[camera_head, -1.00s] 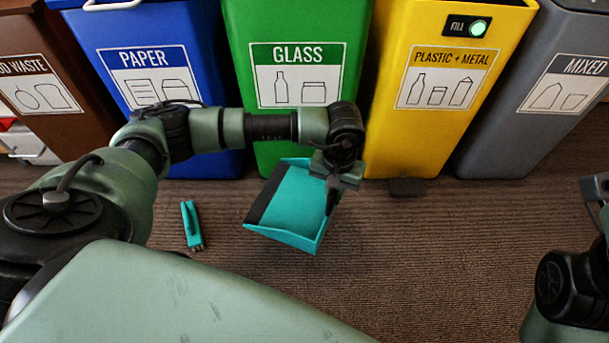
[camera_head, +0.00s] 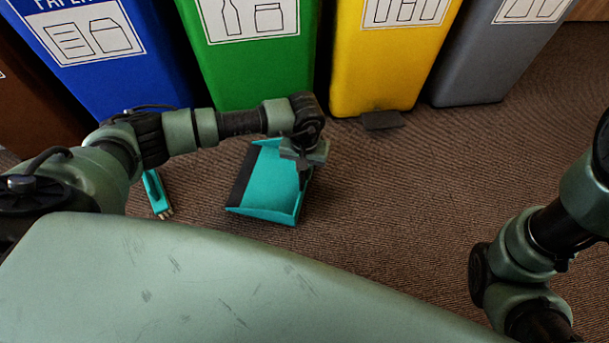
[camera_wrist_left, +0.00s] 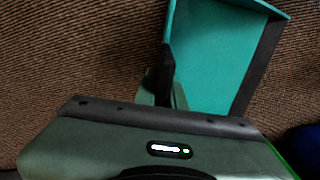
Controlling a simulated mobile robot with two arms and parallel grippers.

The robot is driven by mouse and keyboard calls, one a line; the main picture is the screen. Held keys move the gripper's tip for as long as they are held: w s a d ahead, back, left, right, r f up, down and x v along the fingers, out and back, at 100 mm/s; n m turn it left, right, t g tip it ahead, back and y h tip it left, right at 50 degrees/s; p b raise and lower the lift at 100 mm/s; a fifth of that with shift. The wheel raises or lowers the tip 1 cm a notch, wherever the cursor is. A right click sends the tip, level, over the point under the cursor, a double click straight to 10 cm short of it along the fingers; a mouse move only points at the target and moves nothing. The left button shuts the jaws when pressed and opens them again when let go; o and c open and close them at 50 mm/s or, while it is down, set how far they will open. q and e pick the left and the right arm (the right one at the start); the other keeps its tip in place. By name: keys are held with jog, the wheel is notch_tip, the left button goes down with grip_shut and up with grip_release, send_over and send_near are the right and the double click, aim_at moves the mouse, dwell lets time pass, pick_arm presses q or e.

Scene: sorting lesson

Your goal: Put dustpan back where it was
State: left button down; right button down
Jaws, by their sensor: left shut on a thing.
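The teal dustpan (camera_head: 270,186) with a dark front lip is over the carpet in front of the green bin in the head view. It also shows in the left wrist view (camera_wrist_left: 212,52). My left gripper (camera_head: 303,170) is shut on the dustpan at its right side, above its handle end. The fingers show in the wrist view (camera_wrist_left: 165,85) at the pan's edge, and the grip itself is partly hidden. Whether the pan touches the floor I cannot tell. My right gripper is out of view; only my right arm shows at the right.
A teal brush (camera_head: 157,194) lies on the carpet left of the dustpan. The blue (camera_head: 130,80), green (camera_head: 255,75), yellow (camera_head: 380,70) and grey (camera_head: 490,65) bins stand in a row behind. The yellow bin's dark pedal (camera_head: 382,120) juts out. Carpet to the right is clear.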

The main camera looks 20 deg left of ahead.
pick_arm(q)
jog(key=shift+f, duration=0.75)
jog(key=shift+r, duration=0.1)
jog(key=c, duration=1.5)
grip_release()
